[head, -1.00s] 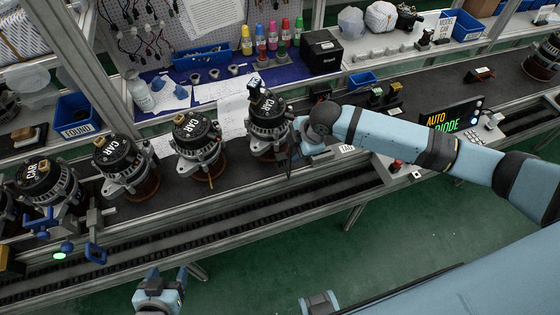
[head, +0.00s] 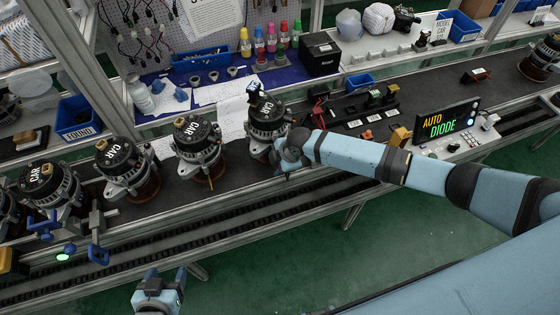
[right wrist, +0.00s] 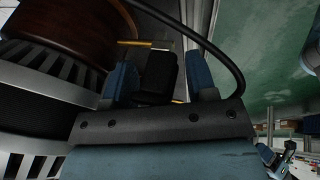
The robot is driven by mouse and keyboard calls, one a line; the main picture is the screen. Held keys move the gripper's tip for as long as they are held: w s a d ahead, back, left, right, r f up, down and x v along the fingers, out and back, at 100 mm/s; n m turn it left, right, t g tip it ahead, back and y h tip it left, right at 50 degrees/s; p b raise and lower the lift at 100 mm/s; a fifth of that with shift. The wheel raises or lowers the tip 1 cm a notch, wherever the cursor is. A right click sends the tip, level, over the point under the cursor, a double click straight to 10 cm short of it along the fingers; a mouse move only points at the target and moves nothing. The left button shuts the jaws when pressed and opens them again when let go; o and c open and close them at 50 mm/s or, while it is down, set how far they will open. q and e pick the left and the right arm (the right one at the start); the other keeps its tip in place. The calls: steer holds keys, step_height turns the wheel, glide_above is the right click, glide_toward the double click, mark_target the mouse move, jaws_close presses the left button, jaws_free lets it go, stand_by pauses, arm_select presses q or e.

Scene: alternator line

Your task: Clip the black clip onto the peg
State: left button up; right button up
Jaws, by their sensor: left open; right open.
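My right gripper (head: 282,170) is low beside the right side of an alternator (head: 268,118), its fingertips largely hidden by my wrist in the head view. In the right wrist view, its two blue fingers (right wrist: 162,68) stand apart on either side of the black clip (right wrist: 158,78). A black cable (right wrist: 222,55) arcs over the right finger. The alternator's ribbed body (right wrist: 45,75) fills the left of that view. I cannot make out the peg for certain. My left gripper (head: 160,288) is open and empty in front of the conveyor.
More alternators (head: 197,140) stand in a row to the left on the conveyor. A red lead (head: 319,100) lies behind my right wrist. The tester with the "AUTO DIODE" display (head: 448,124) stands to the right. The floor in front is clear.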

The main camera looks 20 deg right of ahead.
jaws_close()
arm_select(q)
steer(key=shift+w, duration=0.1)
arm_select(e)
steer(key=shift+r, duration=0.1)
arm_select(q)
steer(key=shift+d+r+p, duration=0.2)
steer(key=shift+r+p, duration=0.8)
steer(key=shift+r, duration=0.15)
arm_select(e)
step_height(320, 180, up, 23)
steer(key=shift+r, duration=0.15)
stand_by(0.4)
